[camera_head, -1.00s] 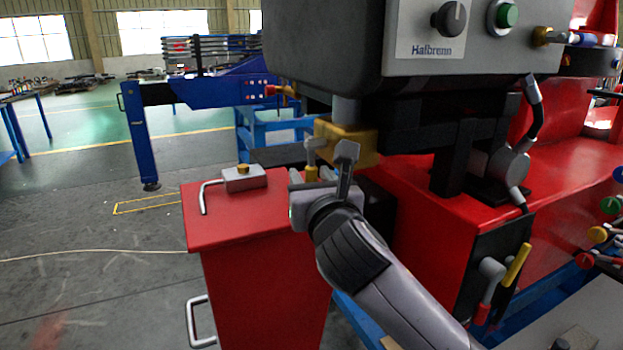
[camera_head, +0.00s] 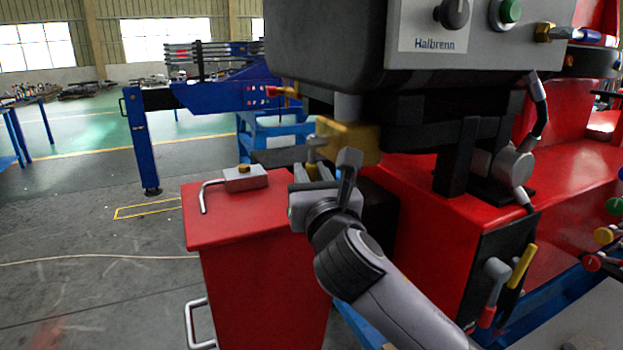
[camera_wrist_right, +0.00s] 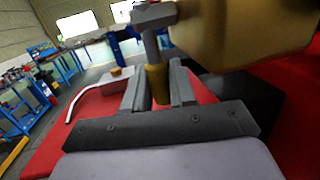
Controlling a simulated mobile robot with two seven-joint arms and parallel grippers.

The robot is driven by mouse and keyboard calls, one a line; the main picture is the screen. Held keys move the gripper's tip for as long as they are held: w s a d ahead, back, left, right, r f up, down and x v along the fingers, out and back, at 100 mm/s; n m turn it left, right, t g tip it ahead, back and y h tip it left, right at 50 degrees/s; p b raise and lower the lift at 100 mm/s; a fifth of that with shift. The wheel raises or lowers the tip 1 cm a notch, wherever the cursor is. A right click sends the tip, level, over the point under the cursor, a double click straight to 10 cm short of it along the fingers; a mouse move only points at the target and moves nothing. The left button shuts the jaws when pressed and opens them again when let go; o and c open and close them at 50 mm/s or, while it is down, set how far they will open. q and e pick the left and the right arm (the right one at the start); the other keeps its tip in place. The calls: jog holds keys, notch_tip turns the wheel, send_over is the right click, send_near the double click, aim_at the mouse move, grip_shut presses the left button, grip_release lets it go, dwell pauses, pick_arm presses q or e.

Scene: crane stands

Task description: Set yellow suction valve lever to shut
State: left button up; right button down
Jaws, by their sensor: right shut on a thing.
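The suction valve is a brass block (camera_head: 352,142) under the dark grey control box. Its lever has a grey metal stem (camera_head: 313,148) and a yellow grip (camera_wrist_right: 156,84) that hangs downward below the valve. My right gripper (camera_wrist_right: 160,88) is shut on the yellow grip, with one finger on each side of it. In the head view my right gripper (camera_head: 328,172) hides most of the grip. My left gripper is not in view.
A red cabinet (camera_head: 240,215) stands below left, with a grey block and bent rod (camera_head: 243,180) on top. The control box (camera_head: 325,50) hangs close above. Another yellow-handled lever (camera_head: 521,266) sits on the red machine at right. Open floor lies at left.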

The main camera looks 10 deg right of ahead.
jog(key=c, duration=1.1)
grip_release()
jog(key=shift+s, duration=0.1)
jog(key=shift+s+d+f+b, duration=0.15)
jog(key=shift+s, duration=1)
jog(key=shift+s+d+f+b, duration=0.15)
jog(key=shift+s+b, duration=0.05)
jog(key=shift+s, duration=1)
jog(key=shift+s+d+f+b, duration=0.15)
jog(key=shift+s, duration=1)
